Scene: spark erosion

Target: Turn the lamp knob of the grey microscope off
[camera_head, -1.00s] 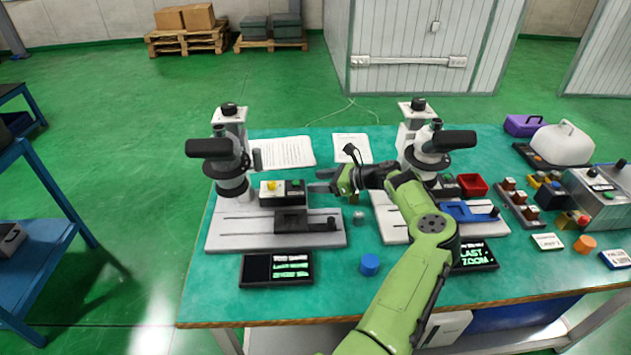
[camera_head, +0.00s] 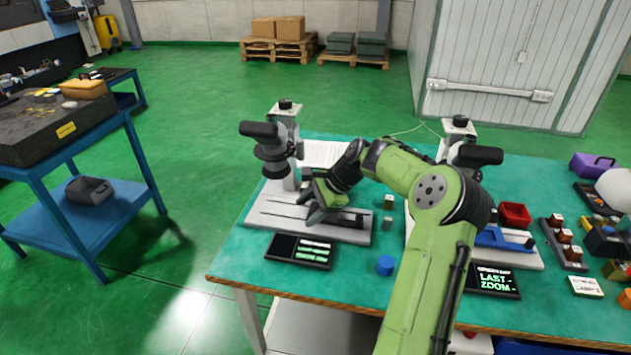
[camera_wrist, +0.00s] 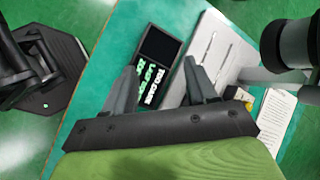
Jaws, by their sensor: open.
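The left microscope (camera_head: 274,152) has a black and grey head and stands on a light base plate with a dark grey block; I take it as the grey one. My gripper (camera_head: 308,200) is over this base plate, in front of the column, with its jaws apart and empty. In the wrist view my gripper (camera_wrist: 163,78) has both fingers spread above the display with green text (camera_wrist: 155,75). The base plate (camera_wrist: 213,50) and part of the microscope (camera_wrist: 292,45) show at the right. The lamp knob cannot be made out; my arm covers the control box area.
A second microscope with a blue block (camera_head: 497,237) stands to the right behind my arm. A blue cylinder (camera_head: 385,265) and small grey pieces (camera_head: 388,203) are on the green table between them. A red tray (camera_head: 514,215) is further right. A blue cart (camera_head: 110,205) stands left.

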